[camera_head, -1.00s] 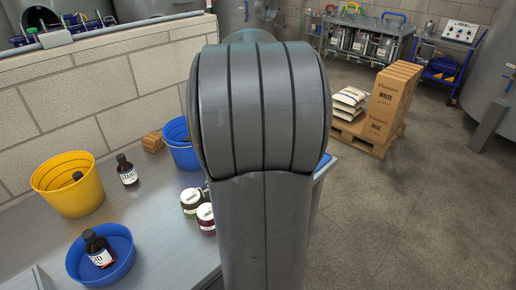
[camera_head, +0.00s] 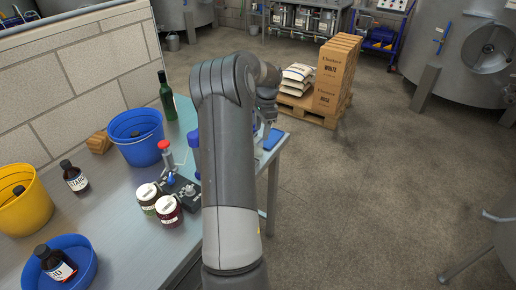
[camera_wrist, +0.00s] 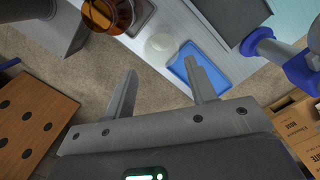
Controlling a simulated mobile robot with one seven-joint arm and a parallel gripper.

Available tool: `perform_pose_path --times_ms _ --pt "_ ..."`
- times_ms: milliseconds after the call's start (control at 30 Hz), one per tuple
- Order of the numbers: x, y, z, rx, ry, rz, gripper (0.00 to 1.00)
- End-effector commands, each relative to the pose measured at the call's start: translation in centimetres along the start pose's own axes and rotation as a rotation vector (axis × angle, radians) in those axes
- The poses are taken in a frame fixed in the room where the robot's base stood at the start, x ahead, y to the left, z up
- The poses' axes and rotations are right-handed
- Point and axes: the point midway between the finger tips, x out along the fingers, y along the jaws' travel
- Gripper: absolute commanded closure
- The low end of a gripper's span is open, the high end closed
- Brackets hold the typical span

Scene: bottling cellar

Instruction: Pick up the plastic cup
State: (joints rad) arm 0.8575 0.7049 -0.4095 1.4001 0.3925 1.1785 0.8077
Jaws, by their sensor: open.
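A whitish, round, translucent thing (camera_wrist: 160,46), which looks like the plastic cup, stands on the table beside a blue tray (camera_wrist: 198,62) in the wrist view. I see it from above; its height is hard to tell. My gripper (camera_wrist: 160,72) is open and empty, its two fingers apart and pointing toward the table edge with the cup beyond them. In the head view my gripper (camera_head: 266,115) is over the far end of the table, partly hidden by my arm. I cannot make out the cup there.
An amber glass vessel (camera_wrist: 112,14) is close to the cup. A blue-and-white fitting (camera_wrist: 272,45) is at the right. On the table (camera_head: 122,200) are a blue bucket (camera_head: 136,136), a green bottle (camera_head: 166,97) and two jars (camera_head: 167,209). A pallet (camera_head: 311,108) with boxes stands beyond.

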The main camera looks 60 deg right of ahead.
Motion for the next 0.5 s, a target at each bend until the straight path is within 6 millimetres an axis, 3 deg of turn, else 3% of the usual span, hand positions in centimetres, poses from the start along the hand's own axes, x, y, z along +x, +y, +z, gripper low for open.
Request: perform_pose_path --times_ms 200,500 --pt "3.3 0.1 0.1 -0.001 0.0 0.003 0.49" --pt "5.5 -0.1 0.4 -0.003 -0.002 0.003 0.49"
